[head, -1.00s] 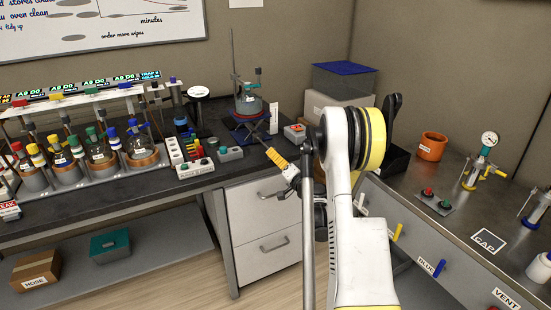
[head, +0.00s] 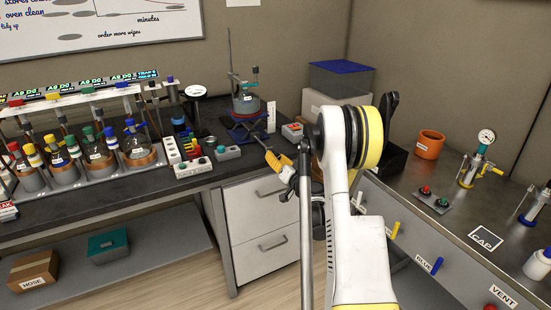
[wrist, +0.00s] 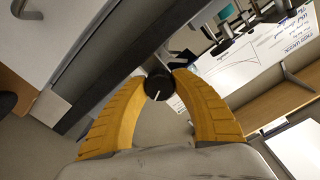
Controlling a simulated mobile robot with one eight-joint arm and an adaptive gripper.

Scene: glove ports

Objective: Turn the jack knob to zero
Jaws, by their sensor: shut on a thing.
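The jack (head: 248,132) stands on the dark bench near its right end, with a blue top carrying a round heater and a vessel. In the head view my gripper (head: 272,158) is at the bench's front edge, in front of the jack. There the knob is hidden, and the scale marks are too small to read.
A white upright scale plate (head: 271,117) stands right of the jack. A grey box with a green button (head: 228,153) and a white switch strip (head: 194,168) lie left of my gripper. White drawers (head: 262,205) are below. My arm covers the middle of the head view.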

